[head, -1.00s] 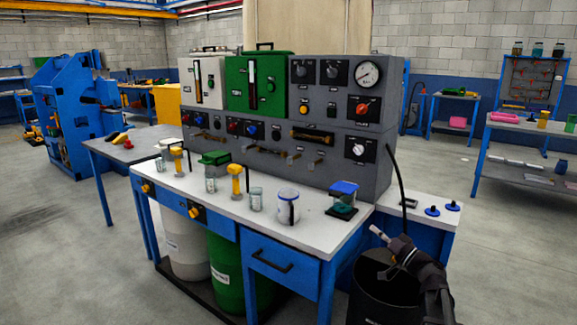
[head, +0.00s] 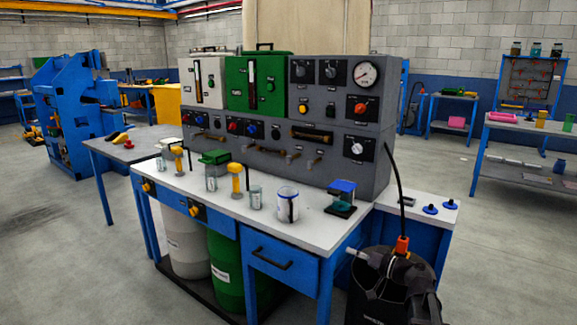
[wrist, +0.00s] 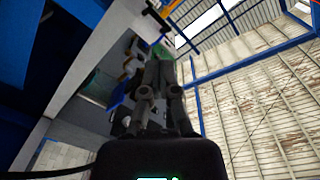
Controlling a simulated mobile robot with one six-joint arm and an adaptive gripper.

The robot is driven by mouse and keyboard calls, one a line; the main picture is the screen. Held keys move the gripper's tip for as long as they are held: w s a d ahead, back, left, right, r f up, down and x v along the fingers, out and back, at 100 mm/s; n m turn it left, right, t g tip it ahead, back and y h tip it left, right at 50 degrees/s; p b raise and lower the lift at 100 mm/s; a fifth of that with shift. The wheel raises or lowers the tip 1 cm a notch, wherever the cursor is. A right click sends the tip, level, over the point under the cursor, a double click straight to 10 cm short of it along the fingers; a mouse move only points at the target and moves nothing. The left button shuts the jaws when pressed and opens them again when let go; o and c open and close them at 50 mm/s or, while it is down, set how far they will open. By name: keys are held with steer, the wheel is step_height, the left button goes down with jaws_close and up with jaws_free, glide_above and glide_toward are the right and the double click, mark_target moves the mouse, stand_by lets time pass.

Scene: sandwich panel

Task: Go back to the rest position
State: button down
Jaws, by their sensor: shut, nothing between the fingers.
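My gripper (wrist: 160,62) shows in the wrist view with its two dark fingers close together, shut and empty. In the head view my dark arm is at the lower right, in front of the black bin (head: 360,300). The finger ends cannot be made out clearly there. The gripper is beside the right end of the white-topped workbench (head: 310,232), apart from the things on it.
Jars and a blue-lidded container (head: 342,190) stand on the bench. Open floor lies to the right.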

steer(key=s+a+f+g+h, duration=0.3)
steer(key=s+f+g+h, duration=0.1)
steer(key=s+f, duration=0.25)
steer(key=s+a+f+g+h, duration=0.3)
steer(key=s+f+g, duration=0.15)
steer(key=f, duration=0.35)
steer(key=s+d+f+m+g+h, duration=0.2)
steer(key=s+d+f+g+h, duration=0.15)
steer(key=s+h, duration=0.4)
step_height(320, 180, up, 31)
steer(key=t+p, duration=0.1)
steer(key=p, duration=3)
steer(key=shift+d, duration=0.25)
steer(key=shift+y, duration=0.25)
